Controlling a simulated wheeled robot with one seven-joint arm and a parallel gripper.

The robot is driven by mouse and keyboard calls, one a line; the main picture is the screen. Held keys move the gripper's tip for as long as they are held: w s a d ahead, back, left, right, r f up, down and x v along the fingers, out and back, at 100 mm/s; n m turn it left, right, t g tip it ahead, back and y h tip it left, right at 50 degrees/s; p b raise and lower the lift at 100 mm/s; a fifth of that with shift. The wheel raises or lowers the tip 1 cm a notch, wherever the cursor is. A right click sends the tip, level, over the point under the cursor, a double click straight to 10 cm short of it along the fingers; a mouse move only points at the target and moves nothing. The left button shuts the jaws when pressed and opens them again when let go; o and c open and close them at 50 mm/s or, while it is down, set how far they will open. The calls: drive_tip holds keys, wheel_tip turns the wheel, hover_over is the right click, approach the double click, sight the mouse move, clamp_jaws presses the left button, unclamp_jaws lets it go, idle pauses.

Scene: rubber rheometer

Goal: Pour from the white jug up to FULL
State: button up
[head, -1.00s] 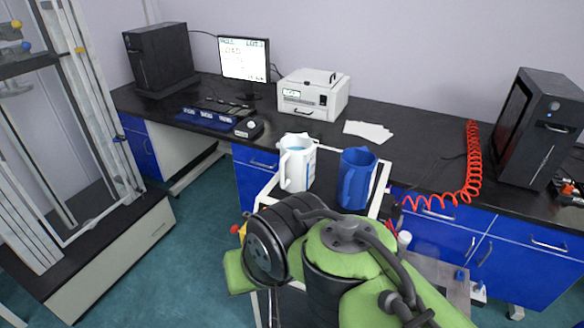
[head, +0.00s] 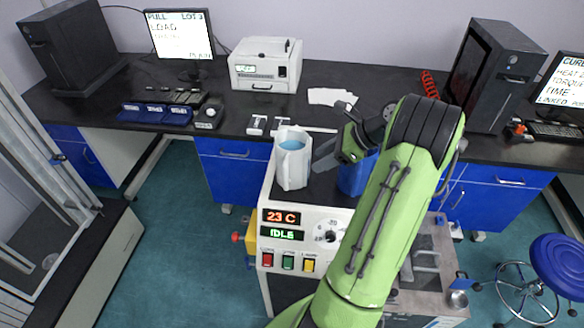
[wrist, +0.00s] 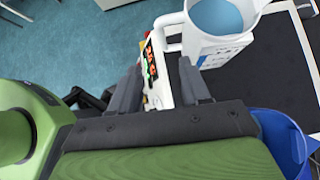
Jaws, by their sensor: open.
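The white jug (head: 292,168) stands upright on top of the machine, with blue liquid showing inside its open top. In the wrist view the white jug (wrist: 228,52) is at the upper right, with blue marks on its side and its handle toward my fingers. The blue jug (head: 353,179) stands to its right, largely hidden by my arm; its rim shows in the wrist view (wrist: 287,138). My gripper (wrist: 160,76) is open and empty, its fingers short of the white jug's handle. In the head view my gripper (head: 320,155) is between the jugs. A FULL mark cannot be read.
The machine (head: 290,218) shows 23 C and IDLE above coloured buttons. Behind it, the black bench (head: 260,110) carries a white instrument (head: 264,66), monitors, black cases and papers. A blue stool (head: 560,262) stands at the right. Floor is clear at the left.

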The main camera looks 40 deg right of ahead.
sight(291, 164)
drive_tip(key=b+x, duration=0.3)
drive_tip(key=x, duration=0.9)
drive_tip(key=shift+w+d+f, duration=0.15)
drive_tip(key=shift+w+f, duration=0.05)
drive_tip(key=shift+f, duration=0.1)
drive_tip(key=shift+s+r, duration=0.1)
drive_tip(key=shift+s, duration=0.05)
drive_tip(key=shift+c, duration=0.6)
clamp_jaws()
drive_tip(key=shift+r, duration=0.1)
